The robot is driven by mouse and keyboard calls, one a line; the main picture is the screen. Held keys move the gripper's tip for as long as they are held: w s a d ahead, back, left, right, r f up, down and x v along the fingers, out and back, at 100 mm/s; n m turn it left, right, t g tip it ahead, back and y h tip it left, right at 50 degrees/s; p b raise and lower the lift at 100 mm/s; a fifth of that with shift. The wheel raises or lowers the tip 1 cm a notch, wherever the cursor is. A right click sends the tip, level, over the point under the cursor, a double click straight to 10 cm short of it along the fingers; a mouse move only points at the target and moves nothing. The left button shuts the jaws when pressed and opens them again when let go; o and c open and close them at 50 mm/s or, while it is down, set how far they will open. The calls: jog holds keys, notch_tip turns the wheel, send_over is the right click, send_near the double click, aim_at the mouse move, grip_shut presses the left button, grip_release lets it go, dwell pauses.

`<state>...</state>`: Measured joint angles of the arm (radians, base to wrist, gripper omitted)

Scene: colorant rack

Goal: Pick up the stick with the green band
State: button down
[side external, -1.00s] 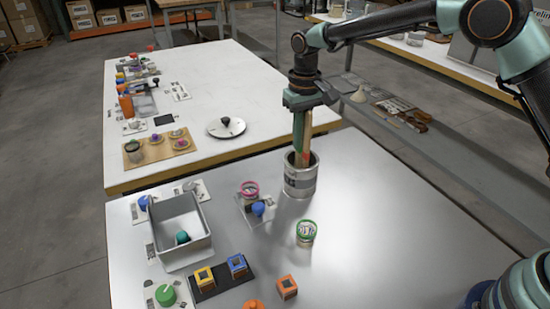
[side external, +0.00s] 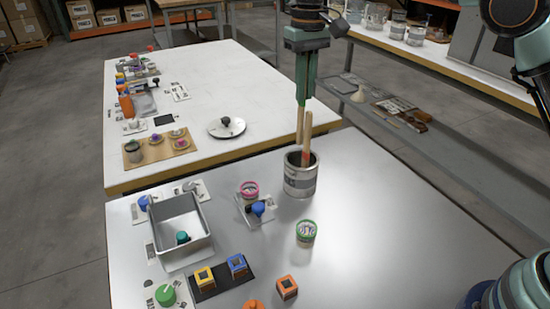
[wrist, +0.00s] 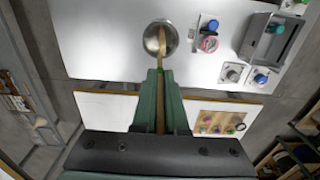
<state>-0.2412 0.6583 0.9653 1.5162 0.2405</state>
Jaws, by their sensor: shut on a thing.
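My gripper (side external: 306,103) is shut on a wooden stick (side external: 299,122), raised above the metal can (side external: 301,180). The stick hangs nearly upright; I cannot tell whether its lower end is clear of the can's rim. In the wrist view the stick (wrist: 160,112) runs between my gripper's fingers (wrist: 160,75), and a bit of bright green shows on it near the tips, which looks like the green band. Another wooden stick (side external: 307,130) with a red band stands in the can, close beside the held one. The can also shows in the wrist view (wrist: 151,46).
A green-rimmed jar (side external: 306,232) and a pink-rimmed jar (side external: 249,189) stand near the can. A grey bin (side external: 206,220) and several coloured blocks lie further left and front. The bench right of the can is clear.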

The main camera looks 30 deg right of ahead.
jog(key=d, duration=1.7)
jog(key=s+a+f+t, duration=0.1)
jog(key=s+a+t, duration=0.15)
jog(key=a, duration=2.65)
jog(key=s+x, duration=0.2)
jog(key=x, duration=0.8)
jog(key=shift+s+a+f+g+y, duration=0.25)
jog(key=shift+g+y, duration=0.15)
jog(key=shift+g, duration=0.05)
jog(key=shift+s, duration=0.15)
